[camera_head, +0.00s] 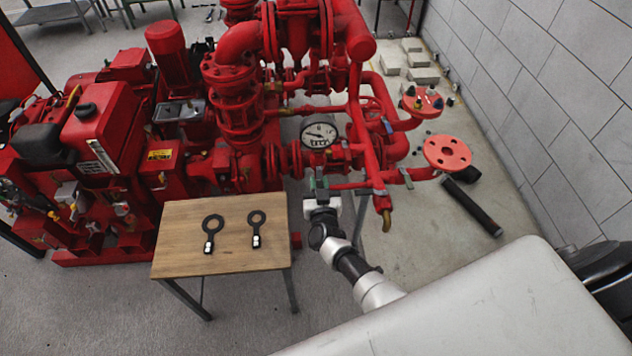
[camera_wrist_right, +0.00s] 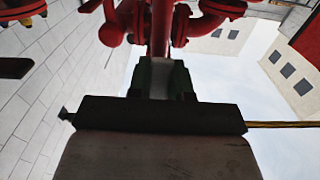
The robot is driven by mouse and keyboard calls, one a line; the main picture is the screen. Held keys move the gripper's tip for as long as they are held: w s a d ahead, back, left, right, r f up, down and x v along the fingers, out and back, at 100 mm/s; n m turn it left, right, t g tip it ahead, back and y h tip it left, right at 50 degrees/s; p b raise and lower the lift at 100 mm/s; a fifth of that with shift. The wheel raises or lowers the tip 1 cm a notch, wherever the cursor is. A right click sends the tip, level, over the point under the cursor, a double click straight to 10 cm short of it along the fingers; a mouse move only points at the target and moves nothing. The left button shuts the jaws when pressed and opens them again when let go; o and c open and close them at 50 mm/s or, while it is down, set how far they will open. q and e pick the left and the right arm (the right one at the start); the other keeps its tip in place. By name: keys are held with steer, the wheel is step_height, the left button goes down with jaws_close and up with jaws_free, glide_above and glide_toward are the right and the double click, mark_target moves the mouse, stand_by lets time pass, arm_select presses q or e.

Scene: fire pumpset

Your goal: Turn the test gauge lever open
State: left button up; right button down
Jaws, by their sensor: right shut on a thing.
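The white round pressure gauge (camera_head: 319,134) stands on the red pipework, its dial facing me. My right gripper (camera_head: 319,187) is just below the gauge, at the small valve on the red pipe, and is shut on the test gauge lever. In the right wrist view the green fingers (camera_wrist_right: 161,78) close around a pale piece, the lever (camera_wrist_right: 160,80), below a vertical red pipe (camera_wrist_right: 159,30). The fingers cover most of the lever, so its angle is hard to tell. My left gripper is not in view.
A wooden table (camera_head: 180,235) with two black ring-shaped tools stands left of my right arm. A red pipe with a brass outlet (camera_head: 387,217) hangs close to the right of the gripper.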

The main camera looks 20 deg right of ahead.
steer(key=shift+s+d+f, duration=0.1)
stand_by(0.5)
steer(key=c, duration=1)
jaws_free()
steer(key=v, duration=1)
steer(key=shift+s, duration=0.35)
